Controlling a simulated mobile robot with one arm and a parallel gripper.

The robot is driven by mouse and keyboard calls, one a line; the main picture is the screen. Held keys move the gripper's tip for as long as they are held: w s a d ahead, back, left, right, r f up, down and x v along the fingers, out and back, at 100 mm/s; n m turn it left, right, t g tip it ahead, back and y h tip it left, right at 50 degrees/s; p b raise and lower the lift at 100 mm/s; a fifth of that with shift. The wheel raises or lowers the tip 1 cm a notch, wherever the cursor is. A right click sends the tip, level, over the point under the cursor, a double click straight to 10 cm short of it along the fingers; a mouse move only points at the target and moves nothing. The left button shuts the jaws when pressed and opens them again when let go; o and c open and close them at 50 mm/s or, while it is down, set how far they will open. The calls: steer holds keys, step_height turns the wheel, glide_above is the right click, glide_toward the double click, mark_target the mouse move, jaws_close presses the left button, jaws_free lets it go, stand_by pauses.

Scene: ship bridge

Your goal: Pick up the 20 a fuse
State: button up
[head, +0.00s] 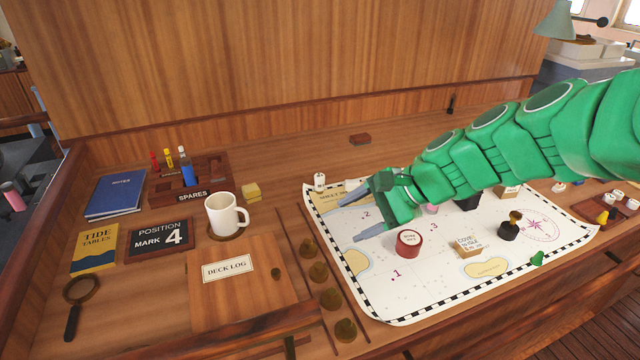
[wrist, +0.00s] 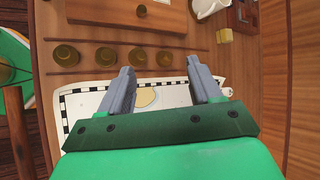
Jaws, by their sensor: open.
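A spares rack (head: 205,194) stands at the left back of the desk, beside the notebook. It holds small upright pieces: a red one (head: 155,161), a yellow one (head: 169,158) and a blue one (head: 187,174). No rating can be read on them, so I cannot tell which is the 20 A fuse. My gripper (head: 352,218) is open and empty over the left part of the chart, well to the right of the rack. In the wrist view, my gripper's fingers (wrist: 159,68) are apart with nothing between them; part of the rack (wrist: 243,13) shows at top right.
A white mug (head: 222,214) and yellow block (head: 251,191) stand near the rack. The deck log lid (head: 240,295) and several round knobs (head: 318,271) lie left of the chart (head: 420,290). A red tape roll (head: 408,243) and stamp (head: 510,228) sit on the chart.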

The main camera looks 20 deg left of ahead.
steer(key=w+a+m+y, duration=0.2)
steer(key=w+a+m, duration=0.1)
steer(key=w+a, duration=0.3)
steer(key=m+t+y, duration=0.2)
steer(key=m+t, duration=0.1)
steer(key=m, duration=0.5)
glide_toward(318, 181)
steer(key=s+a+r, duration=0.3)
steer(key=s, duration=0.1)
steer(key=w+f+m+t, duration=0.1)
steer(key=w+f+m, duration=0.1)
steer(key=w+a+f+m, duration=0.1)
steer(key=w+f+m, duration=0.1)
steer(key=w+f, duration=0.1)
steer(key=shift+w+a+f+t, duration=0.1)
steer(key=shift+w+a+t, duration=0.1)
steer(key=shift+t, duration=0.2)
steer(key=shift+x, duration=1.35)
steer(key=shift+f+x, duration=0.2)
steer(key=shift+x, duration=0.75)
steer(key=shift+f+x, duration=0.25)
steer(key=shift+x, duration=0.75)
steer(key=shift+w+a+f, duration=0.1)
steer(key=shift+a+f, duration=0.1)
steer(key=shift+a, duration=0.15)
